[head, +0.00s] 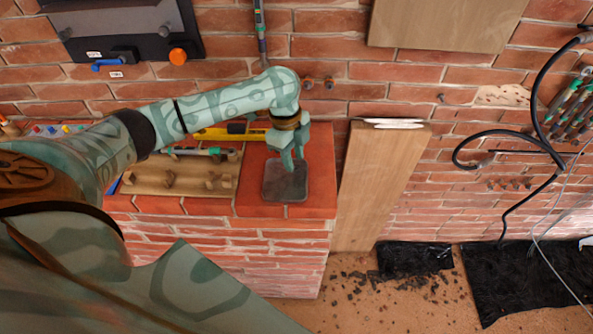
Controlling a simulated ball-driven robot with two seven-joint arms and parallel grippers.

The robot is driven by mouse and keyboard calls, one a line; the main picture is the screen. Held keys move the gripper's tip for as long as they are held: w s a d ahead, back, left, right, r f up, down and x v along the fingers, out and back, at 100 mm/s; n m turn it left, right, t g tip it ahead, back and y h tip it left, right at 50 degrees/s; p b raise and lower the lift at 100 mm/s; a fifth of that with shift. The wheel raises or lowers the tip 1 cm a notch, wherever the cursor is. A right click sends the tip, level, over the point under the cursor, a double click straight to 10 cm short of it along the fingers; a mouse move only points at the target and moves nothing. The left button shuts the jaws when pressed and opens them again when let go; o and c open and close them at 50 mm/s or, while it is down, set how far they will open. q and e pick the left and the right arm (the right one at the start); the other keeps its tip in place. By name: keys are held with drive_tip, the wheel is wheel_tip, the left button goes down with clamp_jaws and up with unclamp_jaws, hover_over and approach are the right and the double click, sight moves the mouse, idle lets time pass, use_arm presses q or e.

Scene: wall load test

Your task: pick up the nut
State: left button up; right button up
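My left gripper (292,163) points down over a small grey square tray (285,193) on the right end of the brick ledge. Its two fingers show close together above the tray's back part. I cannot tell whether they are open or shut, or whether anything is between them. I cannot make out the nut; it may be hidden by the fingers or too small to see. My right gripper is not in view.
Left of the tray, a wooden rack (180,180) with pegs stands on the brick ledge (270,210). A yellow level (225,133) lies behind it. A wooden board (375,185) leans on the wall to the right. Black cables (500,135) hang farther right.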

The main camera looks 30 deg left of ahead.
use_arm(q)
wheel_tip(320, 180, down, 2)
drive_tip(key=shift+d+f, duration=0.15)
drive_tip(key=shift+f, duration=0.05)
drive_tip(key=shift+r, duration=0.1)
clamp_jaws()
drive_tip(key=shift+r, duration=0.65)
wheel_tip(320, 180, up, 3)
drive_tip(key=shift+s+d+r+p, duration=0.1)
drive_tip(key=shift+s+p, duration=0.05)
drive_tip(key=shift+p, duration=0.85)
drive_tip(key=s+d+r+p, duration=0.5)
drive_tip(key=s+r, duration=0.3)
drive_tip(key=s, duration=0.4)
drive_tip(key=shift+s+d+r, duration=0.15)
drive_tip(key=shift+s+r, duration=0.15)
